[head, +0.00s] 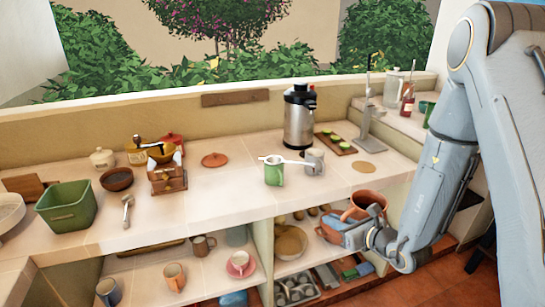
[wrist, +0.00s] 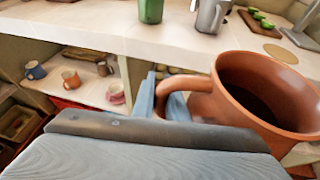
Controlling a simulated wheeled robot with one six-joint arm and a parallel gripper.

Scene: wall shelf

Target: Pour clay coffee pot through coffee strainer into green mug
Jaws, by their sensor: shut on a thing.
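The clay coffee pot (head: 364,207) is a brown-orange vessel with dark liquid inside; in the wrist view (wrist: 285,110) it is large at the right. My gripper (head: 345,230) is shut on its handle and holds it in front of the counter, below the top's level. The pot looks about upright. The green mug (head: 273,174) stands on the counter near its front edge; its lower part shows in the wrist view (wrist: 151,10). The coffee strainer (head: 272,160) is white and lies across the mug's top, its handle pointing right.
A grey metal cup (head: 314,162) stands right beside the mug. A steel urn (head: 299,118), a board with green items (head: 336,142) and a tap stand (head: 369,125) are farther back. Lower shelves hold cups (head: 175,277) and a bowl (head: 290,243).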

